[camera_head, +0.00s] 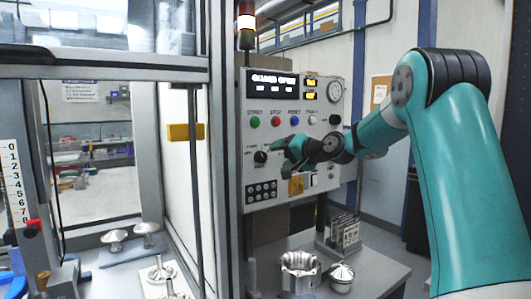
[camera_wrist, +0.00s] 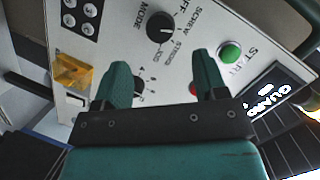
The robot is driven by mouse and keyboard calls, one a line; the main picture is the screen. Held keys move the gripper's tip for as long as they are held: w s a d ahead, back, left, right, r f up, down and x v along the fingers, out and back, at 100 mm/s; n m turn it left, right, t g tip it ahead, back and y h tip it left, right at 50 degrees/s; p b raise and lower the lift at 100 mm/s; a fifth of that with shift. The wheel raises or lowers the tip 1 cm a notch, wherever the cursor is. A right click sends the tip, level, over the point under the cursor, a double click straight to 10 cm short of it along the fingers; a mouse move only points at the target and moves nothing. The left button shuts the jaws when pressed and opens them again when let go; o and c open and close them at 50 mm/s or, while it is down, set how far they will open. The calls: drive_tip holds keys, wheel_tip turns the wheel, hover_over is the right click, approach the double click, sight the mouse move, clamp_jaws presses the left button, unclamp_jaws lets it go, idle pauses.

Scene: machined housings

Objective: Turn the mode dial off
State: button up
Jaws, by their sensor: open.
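The mode dial (camera_head: 260,157) is a black round knob on the left side of the grey control panel (camera_head: 247,176). In the wrist view the mode dial (camera_wrist: 160,28) lies beyond my fingertips, beside printed words including MODE, SCREW and JOG. A pale mark shows on the knob, but I cannot tell surely which label it points to. My gripper (camera_head: 281,154) is close to the panel, just right of the dial. In the wrist view my gripper (camera_wrist: 162,64) has its two teal fingers apart, with nothing held. A second dark knob (camera_wrist: 139,84) is partly hidden by the left finger.
The panel has a green start button (camera_head: 255,122), a red stop button (camera_head: 276,121), a black button block (camera_head: 262,191) and a yellow piece (camera_head: 296,184). A glazed machine enclosure stands left. Metal housings (camera_head: 299,272) sit on the bench below.

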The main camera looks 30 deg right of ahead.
sight(263, 158)
drive_tip(key=p+x, duration=0.2)
drive_tip(key=x, duration=0.5)
drive_tip(key=shift+w+a+f, duration=0.1)
drive_tip(key=shift+w, duration=0.3)
drive_tip(key=c, duration=0.9)
